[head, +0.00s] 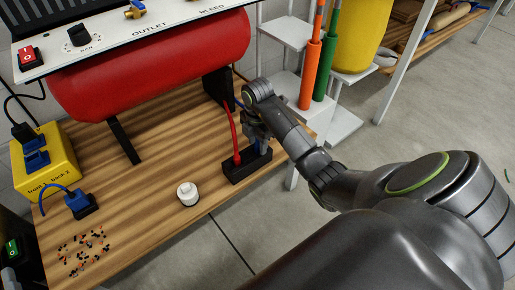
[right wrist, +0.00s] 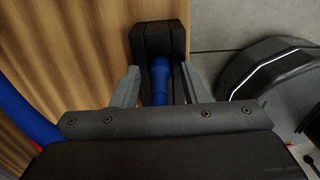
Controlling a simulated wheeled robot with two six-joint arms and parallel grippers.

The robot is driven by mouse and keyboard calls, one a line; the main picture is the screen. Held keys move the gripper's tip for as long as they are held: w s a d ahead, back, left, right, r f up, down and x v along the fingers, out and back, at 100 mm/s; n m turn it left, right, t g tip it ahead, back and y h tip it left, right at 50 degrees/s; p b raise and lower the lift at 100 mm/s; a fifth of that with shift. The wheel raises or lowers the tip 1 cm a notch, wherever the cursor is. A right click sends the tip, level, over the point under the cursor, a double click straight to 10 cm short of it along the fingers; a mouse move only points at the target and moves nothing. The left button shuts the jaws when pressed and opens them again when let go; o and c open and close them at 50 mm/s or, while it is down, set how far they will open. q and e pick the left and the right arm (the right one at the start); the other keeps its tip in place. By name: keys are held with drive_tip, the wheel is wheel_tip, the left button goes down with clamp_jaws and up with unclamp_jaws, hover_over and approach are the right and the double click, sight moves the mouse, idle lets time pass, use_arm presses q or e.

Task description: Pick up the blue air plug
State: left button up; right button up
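The blue air plug (head: 263,147) stands in a black holder (head: 240,172) at the right end of the wooden bench, beside a red plug (head: 237,158) with a red hose. My right gripper (head: 259,135) is over the holder and partly hides the blue plug. In the right wrist view the blue plug (right wrist: 160,76) sits between my two spread fingers (right wrist: 161,86), with a gap visible on each side. The black holder (right wrist: 158,36) is just beyond it. My left gripper is not in view.
A red tank (head: 150,65) lies behind under a white panel (head: 130,32). A white round knob (head: 187,193) stands on the bench (head: 145,205). A yellow box (head: 43,160), a blue connector (head: 78,201) and scattered small parts (head: 82,250) are at left. Orange and green tubes (head: 312,70) stand behind my right arm.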

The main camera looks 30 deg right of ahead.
clamp_jaws()
drive_tip(key=shift+r, duration=0.1)
